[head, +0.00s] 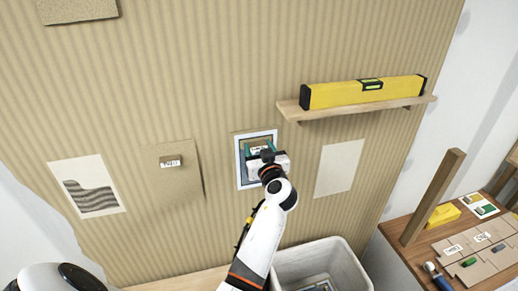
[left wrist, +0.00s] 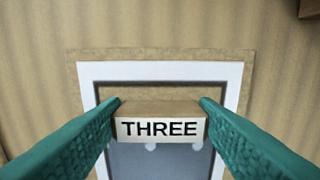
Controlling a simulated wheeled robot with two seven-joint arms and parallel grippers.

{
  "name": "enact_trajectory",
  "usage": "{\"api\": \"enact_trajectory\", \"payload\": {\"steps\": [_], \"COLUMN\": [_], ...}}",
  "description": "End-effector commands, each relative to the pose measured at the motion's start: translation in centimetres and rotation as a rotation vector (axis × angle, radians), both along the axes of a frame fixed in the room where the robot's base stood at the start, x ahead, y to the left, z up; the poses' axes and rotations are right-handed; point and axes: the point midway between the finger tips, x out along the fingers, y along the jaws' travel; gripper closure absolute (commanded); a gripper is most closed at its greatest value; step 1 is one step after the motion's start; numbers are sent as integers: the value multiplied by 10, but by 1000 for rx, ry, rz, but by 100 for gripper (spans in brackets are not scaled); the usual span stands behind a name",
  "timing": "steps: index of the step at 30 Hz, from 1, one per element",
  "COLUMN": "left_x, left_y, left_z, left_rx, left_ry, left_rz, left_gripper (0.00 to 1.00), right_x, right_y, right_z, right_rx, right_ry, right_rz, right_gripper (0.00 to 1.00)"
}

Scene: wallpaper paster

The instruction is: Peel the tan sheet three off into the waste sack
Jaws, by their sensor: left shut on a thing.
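My left gripper (head: 260,152) is at the wall, in front of a white-bordered picture. In the left wrist view its teal fingers (left wrist: 160,104) are closed on the two sides of a tan tab (left wrist: 160,127) marked THREE. The white-bordered picture (left wrist: 90,72) has a grey-blue inside and lies behind the tab. A thin tan margin (left wrist: 160,54) shows around its top and sides; I cannot tell how it joins the tab. A pale grey open container (head: 345,262), likely the waste sack, stands below with something flat inside. My right gripper is not in view.
A tan sheet with a labelled tab (head: 150,195) hangs to the left, beside a pale sheet with a dark wavy print (head: 85,170). A blank pale sheet (head: 338,168) hangs right, under a shelf (head: 365,108) bearing a yellow level (head: 340,95). A cluttered table (head: 415,255) is at right.

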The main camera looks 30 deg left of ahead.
Motion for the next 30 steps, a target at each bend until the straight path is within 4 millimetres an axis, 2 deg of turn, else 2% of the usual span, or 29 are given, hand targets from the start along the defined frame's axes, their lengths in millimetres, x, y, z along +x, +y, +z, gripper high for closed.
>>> {"api": "enact_trajectory", "payload": {"steps": [1, 3, 30], "left_x": [0, 0, -16], "left_y": [0, 0, -18], "left_z": [0, 0, -1], "left_rx": [0, 0, 0], "left_ry": [0, 0, 0], "left_rz": [0, 0, 0], "left_gripper": [61, 69, 69], "right_x": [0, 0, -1], "right_y": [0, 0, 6], "right_z": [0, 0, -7], "right_rx": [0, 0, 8], "right_ry": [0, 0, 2], "right_rz": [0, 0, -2], "right_gripper": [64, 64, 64]}}
